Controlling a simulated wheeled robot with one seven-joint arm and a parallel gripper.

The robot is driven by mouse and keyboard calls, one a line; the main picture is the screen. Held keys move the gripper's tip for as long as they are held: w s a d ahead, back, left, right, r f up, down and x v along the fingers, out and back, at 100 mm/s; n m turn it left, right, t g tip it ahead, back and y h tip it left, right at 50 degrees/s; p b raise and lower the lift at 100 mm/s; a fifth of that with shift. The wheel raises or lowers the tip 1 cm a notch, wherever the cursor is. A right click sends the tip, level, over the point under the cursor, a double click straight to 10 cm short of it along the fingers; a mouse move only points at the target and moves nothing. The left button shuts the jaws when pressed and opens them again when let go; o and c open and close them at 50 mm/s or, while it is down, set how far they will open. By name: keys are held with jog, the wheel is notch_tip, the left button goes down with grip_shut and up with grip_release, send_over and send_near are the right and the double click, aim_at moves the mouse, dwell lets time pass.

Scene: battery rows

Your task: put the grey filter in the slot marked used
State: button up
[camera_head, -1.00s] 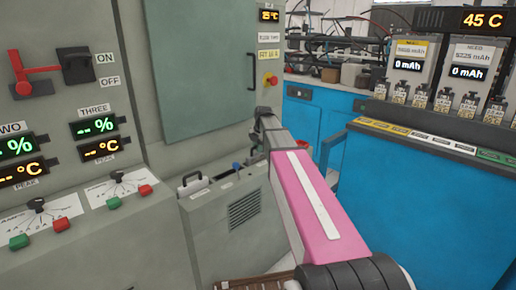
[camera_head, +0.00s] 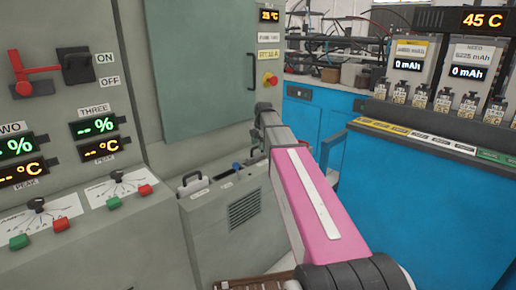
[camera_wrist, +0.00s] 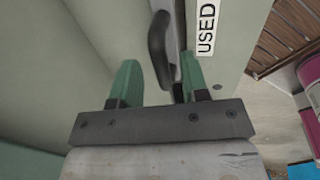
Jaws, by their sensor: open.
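In the wrist view, my gripper (camera_wrist: 159,79) is open, with its two green fingers apart. A black curved handle (camera_wrist: 157,42) lies ahead of the fingers, its near end in the gap between them. The handle is beside a narrow opening, next to the white USED label (camera_wrist: 207,27). I cannot tell whether a grey filter body is below the handle. My fingers are not clearly visible in the head view.
The grey box (camera_head: 228,215) stands against the control cabinet (camera_head: 60,190). A small blue part (camera_head: 236,165) is on its top, close to my arm. A blue bench (camera_head: 420,190) with battery chargers is at the right. A slatted brown surface (camera_wrist: 285,35) shows beyond the box.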

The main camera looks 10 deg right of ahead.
notch_tip(320, 180, up, 10)
jog(key=s+d, duration=0.1)
jog(key=shift+s, duration=0.35)
